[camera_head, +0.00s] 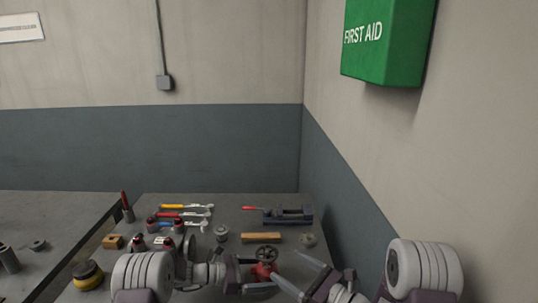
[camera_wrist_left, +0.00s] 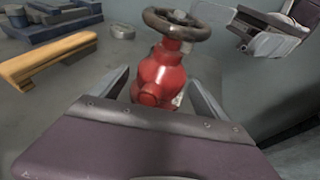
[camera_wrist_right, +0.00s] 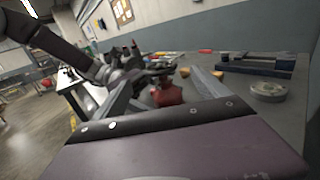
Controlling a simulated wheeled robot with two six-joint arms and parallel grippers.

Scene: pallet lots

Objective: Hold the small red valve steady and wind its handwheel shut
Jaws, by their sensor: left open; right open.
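The small red valve (camera_head: 262,271) stands upright on the workbench, with its dark round handwheel (camera_head: 266,253) on top. In the left wrist view the red body (camera_wrist_left: 160,75) sits between the spread fingers of my left gripper (camera_wrist_left: 158,92), and the handwheel (camera_wrist_left: 177,24) is above them. My left gripper is open around the body; I cannot tell whether a finger touches it. My right gripper (camera_head: 296,279) is open to the right of the valve. In the right wrist view the valve (camera_wrist_right: 168,94) shows beyond the fingers, partly hidden by the left gripper.
A wooden-coloured block (camera_head: 262,238) and a blue-grey vise (camera_head: 287,215) lie behind the valve. A grey round part (camera_head: 308,240) lies near the right wall. Wrenches (camera_head: 187,215) and several small parts crowd the bench's left side. A green first aid box (camera_head: 388,42) hangs on the wall.

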